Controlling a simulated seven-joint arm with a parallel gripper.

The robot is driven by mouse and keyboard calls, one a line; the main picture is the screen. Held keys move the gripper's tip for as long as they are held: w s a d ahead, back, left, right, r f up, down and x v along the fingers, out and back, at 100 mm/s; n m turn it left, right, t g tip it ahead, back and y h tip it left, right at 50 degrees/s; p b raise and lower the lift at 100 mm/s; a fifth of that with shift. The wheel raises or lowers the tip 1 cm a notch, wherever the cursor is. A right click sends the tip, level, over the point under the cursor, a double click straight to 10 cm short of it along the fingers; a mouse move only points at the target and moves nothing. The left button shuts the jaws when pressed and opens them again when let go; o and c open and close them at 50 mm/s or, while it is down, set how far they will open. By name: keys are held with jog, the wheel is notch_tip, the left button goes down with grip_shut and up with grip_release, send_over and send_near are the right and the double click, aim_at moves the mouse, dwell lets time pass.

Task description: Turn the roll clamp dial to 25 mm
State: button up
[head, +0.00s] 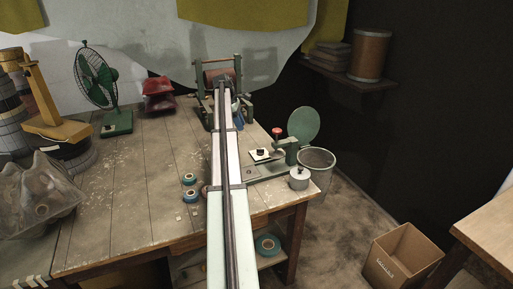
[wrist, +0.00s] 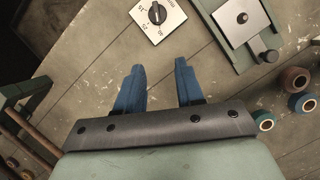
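The roll clamp dial is a black round knob (wrist: 157,13) on a white plate with printed numbers, at the top of the wrist view and cut by the frame edge. It carries a pale mark, but the setting is too small to read. In the head view the dial (head: 260,152) sits on its white plate right of my arm. My gripper (wrist: 159,66) has two blue fingers spread apart with nothing between them. The knob lies beyond the fingertips, apart from them. In the head view my arm hides most of the gripper; a bit of blue shows beside it.
A green device with a metal plate (wrist: 241,18) and black knob stands right of the dial. Tape rolls (wrist: 295,79) lie on the wooden table (head: 140,190). A roller stand (head: 207,77) stands at the back; a grey lidded pot (head: 299,180) is near the right edge.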

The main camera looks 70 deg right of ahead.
aim_at(258, 149)
jog(key=s+x, duration=0.1)
jog(key=x, duration=0.8)
jog(key=s+r+x, duration=0.1)
jog(key=x, duration=0.4)
jog(key=shift+s+d+f, duration=0.3)
jog(key=shift+s, duration=0.15)
jog(key=shift+c, duration=0.4)
grip_shut()
